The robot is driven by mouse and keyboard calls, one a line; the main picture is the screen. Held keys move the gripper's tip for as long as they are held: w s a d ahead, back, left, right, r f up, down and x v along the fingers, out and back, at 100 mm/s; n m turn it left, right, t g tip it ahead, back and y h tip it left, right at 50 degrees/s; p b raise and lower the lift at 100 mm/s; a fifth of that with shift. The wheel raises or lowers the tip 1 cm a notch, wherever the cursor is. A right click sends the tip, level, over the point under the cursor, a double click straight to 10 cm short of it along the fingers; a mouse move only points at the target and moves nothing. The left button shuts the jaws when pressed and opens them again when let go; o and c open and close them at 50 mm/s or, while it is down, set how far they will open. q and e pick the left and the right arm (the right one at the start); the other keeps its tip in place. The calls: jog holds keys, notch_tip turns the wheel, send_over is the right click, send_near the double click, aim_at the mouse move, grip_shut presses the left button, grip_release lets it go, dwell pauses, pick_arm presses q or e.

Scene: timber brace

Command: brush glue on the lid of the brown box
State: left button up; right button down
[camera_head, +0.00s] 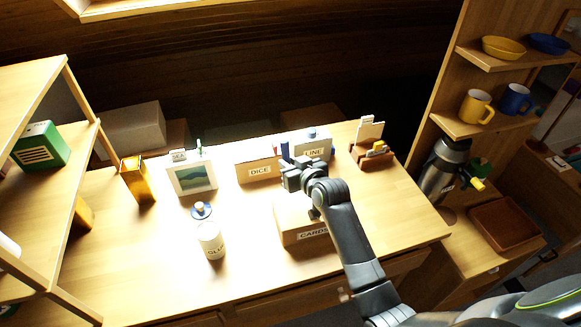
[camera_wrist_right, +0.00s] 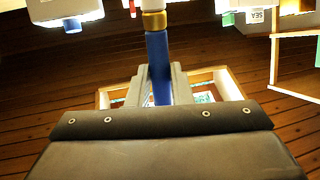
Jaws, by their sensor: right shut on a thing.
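My right gripper (camera_head: 287,172) is shut on the blue handle of a brush (camera_wrist_right: 158,65), which has a gold band and a pale end in the right wrist view. In the head view the gripper is above the table, near the brown box labelled CARDS (camera_head: 292,232) and the box labelled DICE (camera_head: 258,172). My arm hides part of the CARDS box and its lid. A white glue jar (camera_head: 211,242) stands left of the CARDS box, with a blue round piece (camera_head: 201,211) just behind it. My left gripper is not in view.
A grey box labelled LINE (camera_head: 312,143) stands behind my gripper. A framed picture (camera_head: 193,175) and an amber container (camera_head: 138,180) stand at the left. A wooden holder (camera_head: 371,152) is at the back right. The table's front left is clear.

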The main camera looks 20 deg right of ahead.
notch_tip(320, 180, up, 3)
jog(key=shift+a+f+p, duration=0.15)
jog(key=shift+f+p, duration=0.05)
jog(key=shift+p, duration=0.65)
jog(key=shift+r, duration=0.15)
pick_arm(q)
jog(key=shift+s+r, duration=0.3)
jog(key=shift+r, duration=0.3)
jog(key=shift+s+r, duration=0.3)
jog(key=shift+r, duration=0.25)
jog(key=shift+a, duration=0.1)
